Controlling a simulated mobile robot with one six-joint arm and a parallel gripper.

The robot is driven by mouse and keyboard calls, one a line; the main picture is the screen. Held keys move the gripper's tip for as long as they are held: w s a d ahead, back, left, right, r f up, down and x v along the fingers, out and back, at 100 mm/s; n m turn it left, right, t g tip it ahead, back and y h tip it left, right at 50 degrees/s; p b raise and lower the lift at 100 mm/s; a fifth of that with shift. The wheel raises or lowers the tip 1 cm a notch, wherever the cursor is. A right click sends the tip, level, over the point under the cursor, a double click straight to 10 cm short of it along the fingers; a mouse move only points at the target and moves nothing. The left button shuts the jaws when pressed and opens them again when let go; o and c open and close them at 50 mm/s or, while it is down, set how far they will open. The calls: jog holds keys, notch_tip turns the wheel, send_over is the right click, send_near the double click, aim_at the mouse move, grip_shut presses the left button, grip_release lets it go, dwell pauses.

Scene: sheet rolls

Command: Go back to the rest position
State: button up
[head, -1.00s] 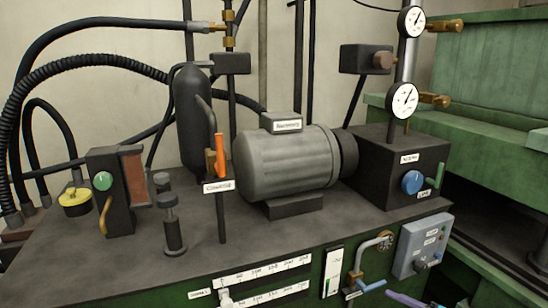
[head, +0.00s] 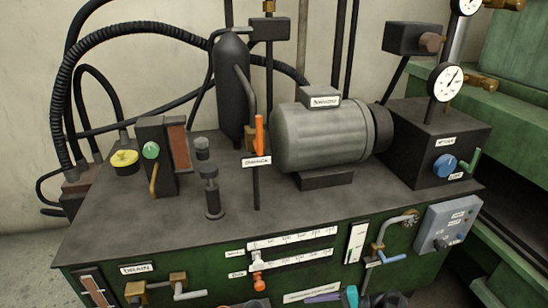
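My gripper (head: 328,296) seems to show only in part at the bottom edge of the head view, as a purple piece and a teal piece beside dark parts. It is in front of the lower part of the machine's green front panel (head: 215,262). The rest of it is cut off by the picture edge. I cannot tell whether its fingers are open or shut, or whether it holds anything. The rest position itself is not marked anywhere in view.
The bench top carries a grey motor (head: 308,138), a black cylinder (head: 231,90), an orange lever (head: 260,132) and a dark block with a blue knob (head: 445,165). A grey switch box (head: 447,226) and a blue-handled valve (head: 392,259) stick out in front. Bare floor (head: 25,265) shows at left.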

jog(key=s+a+f+n+g+h+p, duration=0.2)
jog(key=s+a+f+g+h+p, duration=0.15)
jog(key=s, duration=0.55)
jog(key=s+a+f+n+g+h+p, duration=0.25)
jog(key=s+a+g, duration=0.2)
jog(key=s, duration=0.35)
jog(key=s+d+f+n+h+p, duration=0.1)
jog(key=s+d+f+n+h, duration=0.2)
jog(key=d+h, duration=0.4)
jog(key=s+d+f, duration=0.1)
jog(key=s+d, duration=0.1)
jog(key=d, duration=0.1)
jog(key=shift+d+f, duration=0.2)
jog(key=shift+d, duration=0.1)
jog(key=shift+a, duration=0.1)
